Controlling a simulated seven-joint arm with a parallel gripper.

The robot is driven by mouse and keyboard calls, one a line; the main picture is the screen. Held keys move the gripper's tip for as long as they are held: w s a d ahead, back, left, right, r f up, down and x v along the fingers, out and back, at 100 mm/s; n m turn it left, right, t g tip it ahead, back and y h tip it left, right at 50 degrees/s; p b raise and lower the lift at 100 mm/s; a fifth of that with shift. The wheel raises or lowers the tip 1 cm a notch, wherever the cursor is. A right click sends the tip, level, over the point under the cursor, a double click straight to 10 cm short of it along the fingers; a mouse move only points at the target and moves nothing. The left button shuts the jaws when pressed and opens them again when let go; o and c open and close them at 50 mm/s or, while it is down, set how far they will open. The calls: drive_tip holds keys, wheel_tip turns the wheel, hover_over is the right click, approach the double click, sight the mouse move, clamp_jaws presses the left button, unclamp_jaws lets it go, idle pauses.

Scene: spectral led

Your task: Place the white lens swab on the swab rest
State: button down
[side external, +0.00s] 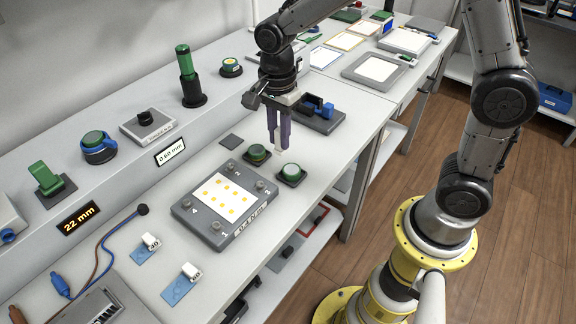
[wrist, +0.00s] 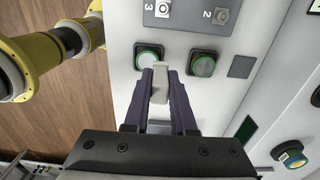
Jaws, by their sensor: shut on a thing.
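My gripper (side external: 278,138) points down over the bench with its dark purple fingers close together. In the wrist view my gripper (wrist: 160,72) is shut on a small white piece, which appears to be the white lens swab (wrist: 159,96). The swab's pale end (side external: 278,149) shows just below the fingers in the side view. It is held above the bench, near two green round-topped parts in black square holders. I cannot tell for sure which part is the swab rest. A dark base with a blue piece (side external: 319,107) stands just behind my gripper.
The two green-topped holders (side external: 257,153) (side external: 292,174) sit near a grey plate with a yellow-dotted sheet (side external: 212,226). A flat dark square (side external: 231,142) lies left of them. A raised shelf with a tall green cylinder (side external: 186,65) runs behind.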

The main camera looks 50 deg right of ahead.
drive_tip(key=shift+r, duration=0.3)
drive_tip(key=w+d+r, duration=0.2)
drive_tip(key=w+r, duration=0.3)
drive_tip(key=w+f, duration=0.2)
drive_tip(key=w, duration=0.2)
drive_tip(key=w+f, duration=0.3)
drive_tip(key=w, duration=0.1)
drive_tip(key=w+a+f, duration=0.1)
drive_tip(key=w+f, duration=0.2)
drive_tip(key=w, duration=0.1)
drive_tip(key=shift+f, duration=0.25)
drive_tip(key=shift+w+f, duration=0.45)
drive_tip(key=shift+f, duration=1.7)
drive_tip(key=shift+f, duration=0.1)
drive_tip(key=c, duration=0.7)
unclamp_jaws()
drive_tip(key=shift+c, duration=0.2)
